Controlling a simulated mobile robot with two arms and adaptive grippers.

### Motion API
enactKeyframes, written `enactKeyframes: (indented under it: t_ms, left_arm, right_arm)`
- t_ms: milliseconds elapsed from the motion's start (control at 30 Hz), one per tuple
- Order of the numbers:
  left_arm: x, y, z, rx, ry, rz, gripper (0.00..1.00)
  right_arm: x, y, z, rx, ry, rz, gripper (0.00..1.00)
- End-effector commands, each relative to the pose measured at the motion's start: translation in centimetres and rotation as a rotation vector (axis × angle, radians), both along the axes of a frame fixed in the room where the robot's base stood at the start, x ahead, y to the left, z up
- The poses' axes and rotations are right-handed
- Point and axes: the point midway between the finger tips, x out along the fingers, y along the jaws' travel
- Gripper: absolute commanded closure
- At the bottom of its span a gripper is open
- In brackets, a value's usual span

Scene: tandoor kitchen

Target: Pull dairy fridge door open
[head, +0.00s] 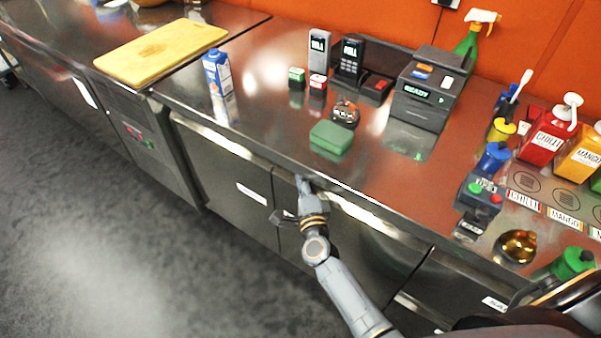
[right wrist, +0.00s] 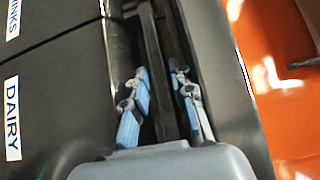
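The dairy fridge door (head: 375,250) is a dark panel under the counter edge, right of the drinks door's seam. It looks closed. Its white DAIRY label (right wrist: 12,118) shows in the right wrist view; in the head view my arm covers that part. A dark handle bar (right wrist: 163,75) runs along the door's top edge. My right gripper (head: 305,188) is at the left end of this door's top edge. In the right wrist view its blue-padded fingers (right wrist: 165,105) stand on either side of the bar, with gaps visible. My left gripper is not in view.
The drinks door (head: 225,180) adjoins on the left. The steel counter (head: 270,130) above holds a milk carton (head: 217,72), a green box (head: 331,137) and a printer (head: 430,85). The grey floor (head: 120,250) before the doors is clear.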

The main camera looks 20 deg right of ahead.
Motion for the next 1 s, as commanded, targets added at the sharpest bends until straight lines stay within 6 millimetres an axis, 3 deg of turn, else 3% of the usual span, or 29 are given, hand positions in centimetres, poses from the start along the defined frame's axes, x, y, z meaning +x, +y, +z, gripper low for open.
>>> enactKeyframes:
  t_ms: [133,433,567,1000]
  left_arm:
    - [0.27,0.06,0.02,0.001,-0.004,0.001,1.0]
    - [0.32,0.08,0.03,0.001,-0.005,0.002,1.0]
    - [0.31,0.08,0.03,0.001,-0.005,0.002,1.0]
    - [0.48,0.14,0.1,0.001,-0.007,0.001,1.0]
  right_arm:
    - [1.05,-0.15,-0.01,0.0,0.0,0.0,0.75]
    - [1.25,-0.17,-0.03,-0.001,0.001,0.0,0.75]
    - [1.24,-0.17,-0.03,-0.001,0.001,0.0,1.0]
    - [0.89,-0.45,-0.05,-0.002,0.002,0.001,1.0]
